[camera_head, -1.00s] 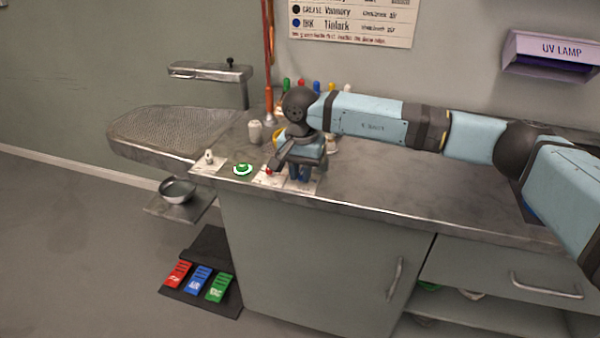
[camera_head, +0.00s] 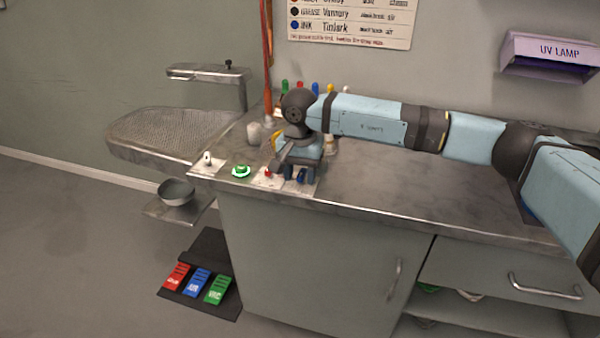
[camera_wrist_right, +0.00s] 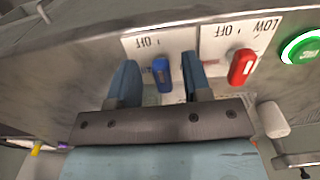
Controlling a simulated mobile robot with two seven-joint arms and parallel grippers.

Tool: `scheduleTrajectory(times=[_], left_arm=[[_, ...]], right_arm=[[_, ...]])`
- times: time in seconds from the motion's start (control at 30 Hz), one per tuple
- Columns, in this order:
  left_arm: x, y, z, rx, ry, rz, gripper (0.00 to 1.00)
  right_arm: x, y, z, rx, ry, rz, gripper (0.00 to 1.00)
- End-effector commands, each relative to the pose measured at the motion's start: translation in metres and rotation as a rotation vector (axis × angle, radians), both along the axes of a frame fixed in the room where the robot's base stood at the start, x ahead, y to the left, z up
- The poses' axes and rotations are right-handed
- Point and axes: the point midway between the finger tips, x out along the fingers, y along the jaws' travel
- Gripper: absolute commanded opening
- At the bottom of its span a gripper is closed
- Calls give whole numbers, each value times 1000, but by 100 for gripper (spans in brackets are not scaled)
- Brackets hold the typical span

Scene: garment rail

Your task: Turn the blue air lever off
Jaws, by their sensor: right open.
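The blue air lever (camera_wrist_right: 162,73) shows in the right wrist view on a white plate (camera_wrist_right: 135,42) marked OFF. It lies between the two fingers of my right gripper (camera_wrist_right: 160,82), which is open around it. A gap shows between the lever and the left finger, and a smaller-looking one on the right side. In the head view my right gripper (camera_head: 297,172) hangs over the front edge of the bench. The blue lever (camera_head: 301,176) shows only in part there, beneath the gripper. My left gripper is not in view.
Left of my gripper in the head view are a red lever (camera_head: 267,173), a green button (camera_head: 241,171) and a white switch (camera_head: 207,158). Coloured bottles (camera_head: 315,88) stand behind. The bench top (camera_head: 400,185) to the right is clear. Red, blue and green pedals (camera_head: 197,283) lie on the floor.

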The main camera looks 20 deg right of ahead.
Motion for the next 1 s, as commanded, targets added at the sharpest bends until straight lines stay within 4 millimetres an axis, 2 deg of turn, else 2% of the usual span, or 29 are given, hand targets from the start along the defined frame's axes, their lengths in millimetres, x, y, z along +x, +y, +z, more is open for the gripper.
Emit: scheduleTrajectory(times=[0.17, 0.4, 0.6, 0.8, 1.0], left_arm=[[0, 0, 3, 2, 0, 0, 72], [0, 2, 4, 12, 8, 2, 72], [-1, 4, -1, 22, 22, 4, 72], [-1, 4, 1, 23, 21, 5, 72], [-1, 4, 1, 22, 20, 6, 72]], right_arm=[[1, 0, 20, 2, -2, 0, 45], [1, 0, 75, 2, -5, -1, 45], [0, 0, 114, 1, -3, 0, 45], [0, 0, 135, 0, -1, 0, 45], [0, 0, 138, 1, -1, 0, 45]])
